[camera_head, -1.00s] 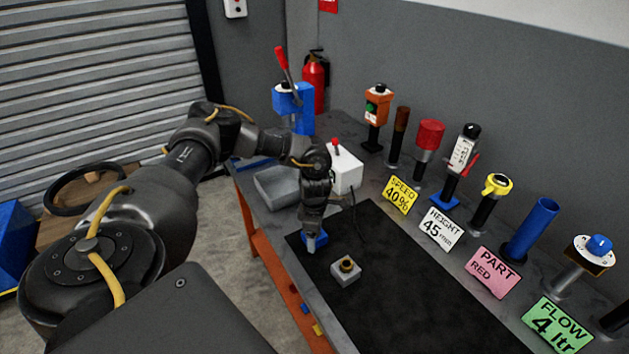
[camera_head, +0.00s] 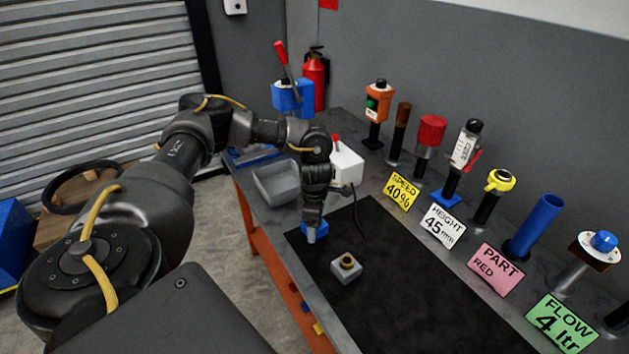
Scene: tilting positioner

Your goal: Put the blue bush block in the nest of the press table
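The blue bush block (camera_head: 321,229) is at the left end of the black mat, mostly hidden behind my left gripper. My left gripper (camera_head: 311,238) points down at the block, its fingertips overlapping the block's near side. I cannot tell whether the fingers are around the block or only in front of it, or whether they are open or shut. A blue press (camera_head: 293,99) with a red lever stands at the far end of the table. My arm hides the area below it, and I cannot make out a nest there. My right gripper is out of view.
A grey block with a brass ring (camera_head: 346,268) sits on the black mat (camera_head: 400,300). A grey tray (camera_head: 277,184) and a white box with a red knob (camera_head: 347,166) are near my wrist. Several controls and cards, including a yellow one (camera_head: 404,191), line the wall side.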

